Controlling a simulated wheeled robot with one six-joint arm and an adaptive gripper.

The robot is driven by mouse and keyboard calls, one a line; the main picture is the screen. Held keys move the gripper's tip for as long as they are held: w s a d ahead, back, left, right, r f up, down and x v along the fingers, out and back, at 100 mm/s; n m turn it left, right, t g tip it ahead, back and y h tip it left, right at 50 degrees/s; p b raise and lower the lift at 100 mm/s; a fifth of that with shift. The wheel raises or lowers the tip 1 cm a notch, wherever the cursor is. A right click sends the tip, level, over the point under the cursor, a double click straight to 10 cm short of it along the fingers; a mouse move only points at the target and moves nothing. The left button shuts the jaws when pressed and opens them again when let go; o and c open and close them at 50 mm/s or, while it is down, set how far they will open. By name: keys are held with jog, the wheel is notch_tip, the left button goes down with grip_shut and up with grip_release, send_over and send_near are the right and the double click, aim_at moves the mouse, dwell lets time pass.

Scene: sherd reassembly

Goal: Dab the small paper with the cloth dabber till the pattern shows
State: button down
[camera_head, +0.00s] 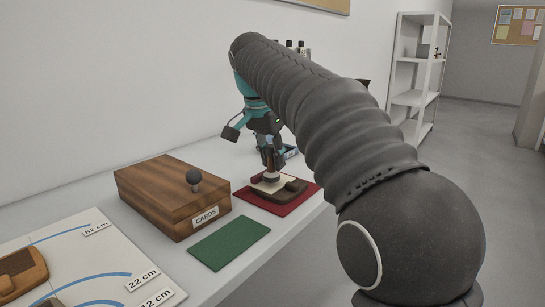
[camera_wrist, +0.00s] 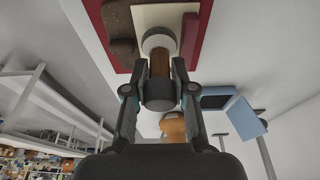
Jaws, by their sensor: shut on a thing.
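My gripper (camera_head: 268,152) points down over the red mat (camera_head: 256,199) and is shut on the wooden handle of the cloth dabber (camera_head: 271,177). In the wrist view my gripper (camera_wrist: 160,88) has its fingers on either side of the handle, and the pale round pad of the dabber (camera_wrist: 160,38) is beyond them. The paper under the pad is hidden. No pattern shows on the visible paper.
A wooden box marked CARDS (camera_head: 160,196) with a dark knobbed object (camera_head: 194,178) on top stands left of the mat. A green mat (camera_head: 229,243) lies in front. A white board with blue arcs (camera_head: 75,265) is at the left. A blue thing (camera_head: 291,152) stands behind my gripper.

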jog(key=shift+f, duration=0.65)
dwell(1.9)
notch_tip(320, 180, up, 7)
jog(key=p, duration=0.7)
jog(key=shift+r, duration=0.15)
jog(key=shift+s, duration=0.1)
dwell(0.6)
